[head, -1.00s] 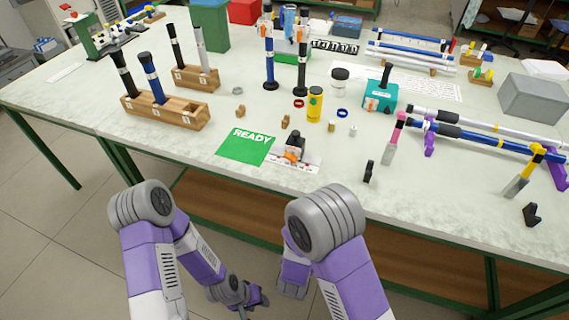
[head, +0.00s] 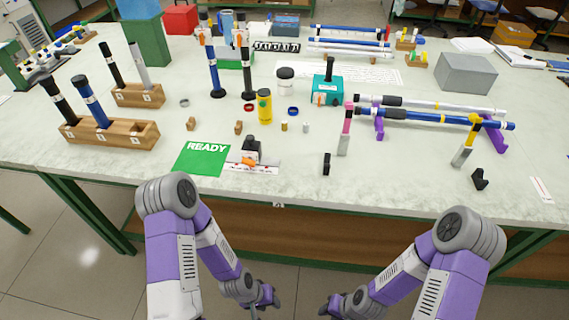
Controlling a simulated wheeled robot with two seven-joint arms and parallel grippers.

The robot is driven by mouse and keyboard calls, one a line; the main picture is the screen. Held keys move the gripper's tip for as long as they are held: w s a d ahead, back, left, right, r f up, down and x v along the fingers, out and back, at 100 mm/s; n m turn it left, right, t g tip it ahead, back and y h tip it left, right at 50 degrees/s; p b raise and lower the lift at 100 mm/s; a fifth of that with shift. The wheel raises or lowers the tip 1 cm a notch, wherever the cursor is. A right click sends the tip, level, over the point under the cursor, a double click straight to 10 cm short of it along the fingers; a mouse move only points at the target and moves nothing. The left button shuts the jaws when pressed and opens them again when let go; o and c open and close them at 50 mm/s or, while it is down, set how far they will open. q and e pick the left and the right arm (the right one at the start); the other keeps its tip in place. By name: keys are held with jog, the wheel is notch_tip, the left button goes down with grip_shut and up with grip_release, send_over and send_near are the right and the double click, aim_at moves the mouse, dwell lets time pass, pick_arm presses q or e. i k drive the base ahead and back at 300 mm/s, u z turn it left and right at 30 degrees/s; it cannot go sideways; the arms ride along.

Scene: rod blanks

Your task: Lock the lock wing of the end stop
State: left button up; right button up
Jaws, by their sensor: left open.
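The end stop looks to be the small black block (head: 251,147) on a white marked strip (head: 262,168) near the front edge of the table, just right of the green READY mat. An orange wing (head: 247,161) shows low on its front; whether it is locked is too small to tell. My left gripper (head: 264,299) is open, low in front of the table, below the end stop and apart from it. My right gripper (head: 331,306) is also low in front of the table, to the right, with its jaw gap unclear. Neither gripper touches anything on the table.
The green READY mat (head: 203,159) lies beside the strip. A black piece (head: 326,164), a pink-topped tool (head: 345,135) and a rod rack with purple supports (head: 379,128) stand to the right. A wooden block with rods (head: 130,134) is left. The table's front edge (head: 330,205) lies between my arms and the objects.

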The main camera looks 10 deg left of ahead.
aim_at(248, 161)
jog(key=z, duration=1.45)
jog(key=k, duration=1)
jog(key=u, duration=1.5)
jog(key=i, duration=0.3)
